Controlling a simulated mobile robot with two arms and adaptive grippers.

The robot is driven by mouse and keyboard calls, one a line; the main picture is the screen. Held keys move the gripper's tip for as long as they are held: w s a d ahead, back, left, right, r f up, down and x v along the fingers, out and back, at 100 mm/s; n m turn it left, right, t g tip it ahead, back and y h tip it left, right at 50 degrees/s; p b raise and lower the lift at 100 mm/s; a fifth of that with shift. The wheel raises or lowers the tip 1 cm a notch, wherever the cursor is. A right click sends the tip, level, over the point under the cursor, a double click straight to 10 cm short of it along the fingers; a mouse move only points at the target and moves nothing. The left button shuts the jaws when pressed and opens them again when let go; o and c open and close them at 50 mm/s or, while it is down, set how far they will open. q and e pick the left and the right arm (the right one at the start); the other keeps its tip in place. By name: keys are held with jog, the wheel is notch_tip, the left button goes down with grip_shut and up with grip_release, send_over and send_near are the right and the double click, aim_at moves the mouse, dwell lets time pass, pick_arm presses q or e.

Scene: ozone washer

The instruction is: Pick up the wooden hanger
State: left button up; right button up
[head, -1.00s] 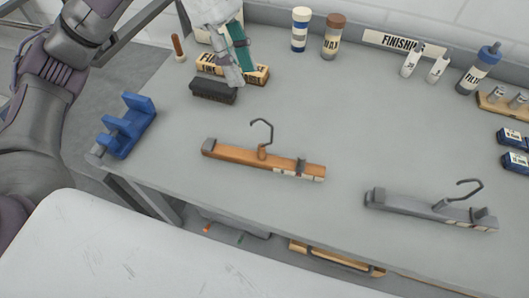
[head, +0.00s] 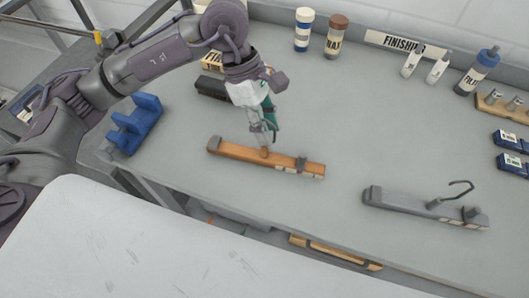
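The wooden hanger (head: 235,151) lies on the grey workbench in the middle of the head view, a brown bar with grey clips and a pale label near its right end. My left gripper (head: 266,140) is over the middle of the bar, pointing down at the place of the hanger's hook. The gripper covers the hook, so I cannot tell whether the fingers are around it, touching it or apart. My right gripper is not in view.
A grey hanger (head: 410,203) lies to the right. A blue holder (head: 134,124) stands at the left edge. A dark brush (head: 212,88) lies behind my arm. Bottles (head: 478,72) line the back. A white surface (head: 150,245) is in front. The bench between the hangers is clear.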

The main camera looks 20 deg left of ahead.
pick_arm(q)
grip_shut()
dwell(0.6)
